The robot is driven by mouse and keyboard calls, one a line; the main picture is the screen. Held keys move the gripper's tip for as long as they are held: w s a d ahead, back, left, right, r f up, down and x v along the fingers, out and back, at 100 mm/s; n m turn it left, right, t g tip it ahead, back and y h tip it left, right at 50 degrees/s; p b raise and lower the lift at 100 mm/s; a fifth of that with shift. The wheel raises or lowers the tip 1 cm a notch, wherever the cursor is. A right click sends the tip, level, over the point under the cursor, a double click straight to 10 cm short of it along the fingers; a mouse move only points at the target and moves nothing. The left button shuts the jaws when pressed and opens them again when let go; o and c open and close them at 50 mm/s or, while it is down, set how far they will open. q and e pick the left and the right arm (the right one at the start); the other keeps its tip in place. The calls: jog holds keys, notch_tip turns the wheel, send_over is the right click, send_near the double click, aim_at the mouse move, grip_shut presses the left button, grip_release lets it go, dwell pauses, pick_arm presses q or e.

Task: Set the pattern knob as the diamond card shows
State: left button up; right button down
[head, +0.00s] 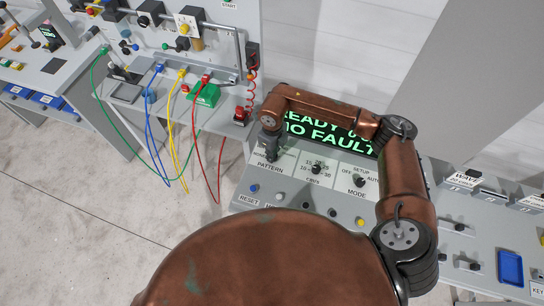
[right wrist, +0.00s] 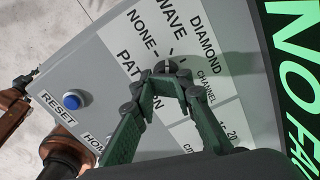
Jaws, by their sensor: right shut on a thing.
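My right gripper (head: 269,148) points down at the PATTERN dial on the grey control panel (head: 285,195). In the right wrist view its green fingers (right wrist: 167,73) are closed on the pattern knob (right wrist: 167,67), which is mostly hidden between the fingertips. The printed labels NONE, WAVE, DIAMOND and CHANNEL fan out around the knob. I cannot tell which label its pointer faces. In the head view the gripper covers the knob and most of the labels. I cannot make out a diamond card in either view.
Beside the dial are a numbered knob (head: 316,169) and a MODE knob (head: 359,182). A blue RESET button (right wrist: 72,101) is close to the gripper. A display (head: 318,130) reading READY and NO FAULT stands behind. A WAVE label card (head: 466,179) is at right. Coloured cables hang at left.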

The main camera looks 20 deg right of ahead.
jog(key=m, duration=0.2)
jog(key=m+b, duration=0.1)
jog(key=m, duration=0.1)
jog(key=w+d+m, duration=0.1)
jog(key=shift+r+m, duration=0.15)
jog(key=shift+m, duration=0.25)
jog(key=m+b, duration=0.1)
jog(key=m, duration=0.2)
jog(key=shift+s+f+m, duration=0.1)
jog(key=shift+f+m, duration=0.1)
jog(key=shift+m, duration=1.2)
jog(key=shift+s+f+m, duration=0.1)
jog(key=shift+f+m, duration=0.05)
jog(key=shift+m, duration=0.15)
jog(key=c, duration=1.9)
grip_release()
jog(key=shift+s+d, duration=0.15)
jog(key=shift+d, duration=0.05)
jog(key=shift+c, duration=0.2)
jog(key=o, duration=0.3)
jog(key=shift+a, duration=0.3)
jog(key=shift+r, duration=0.2)
